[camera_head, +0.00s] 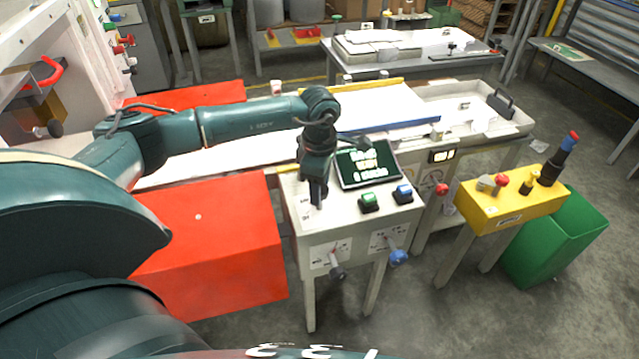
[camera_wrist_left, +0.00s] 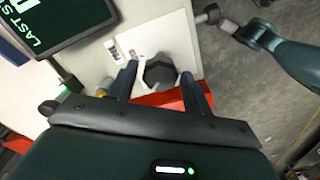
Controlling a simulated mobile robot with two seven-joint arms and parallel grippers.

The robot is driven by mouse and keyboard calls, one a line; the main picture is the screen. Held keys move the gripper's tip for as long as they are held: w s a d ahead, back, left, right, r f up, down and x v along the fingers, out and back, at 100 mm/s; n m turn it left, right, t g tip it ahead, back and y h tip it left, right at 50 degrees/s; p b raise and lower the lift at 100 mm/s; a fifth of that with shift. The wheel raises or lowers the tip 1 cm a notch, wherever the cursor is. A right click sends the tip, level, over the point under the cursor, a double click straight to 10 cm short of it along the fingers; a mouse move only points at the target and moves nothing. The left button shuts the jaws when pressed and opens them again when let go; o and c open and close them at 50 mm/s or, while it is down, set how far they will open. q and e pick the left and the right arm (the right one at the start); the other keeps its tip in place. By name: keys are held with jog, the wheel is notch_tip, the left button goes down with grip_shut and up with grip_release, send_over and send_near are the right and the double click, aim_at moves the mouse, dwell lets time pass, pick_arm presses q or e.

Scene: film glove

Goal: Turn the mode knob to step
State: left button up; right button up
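The console (camera_head: 345,223) has a white top with a tilted dark screen (camera_head: 368,165). My left gripper (camera_head: 317,198) points down at the left part of this top, and hides the knob there in the head view. In the left wrist view, a dark round knob (camera_wrist_left: 160,73) sits on a light plate with small printed labels. The gripper's two fingers (camera_wrist_left: 162,88) are apart, one on each side of the knob. I cannot tell whether they touch it, and its setting is not readable.
A green button (camera_head: 369,203) and a blue button (camera_head: 403,193) stand right of the gripper, below the screen. A dark-ended lever (camera_head: 337,272) and a blue-ended one (camera_head: 397,258) stick out from the console front. A red box (camera_head: 210,245) stands left; a yellow control box (camera_head: 510,205) stands right.

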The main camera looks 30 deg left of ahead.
pick_arm(q)
jog(key=shift+o, duration=0.8)
jog(key=shift+r, duration=0.2)
notch_tip(320, 180, up, 13)
jog(key=shift+b, duration=0.35)
jog(key=shift+f, duration=0.15)
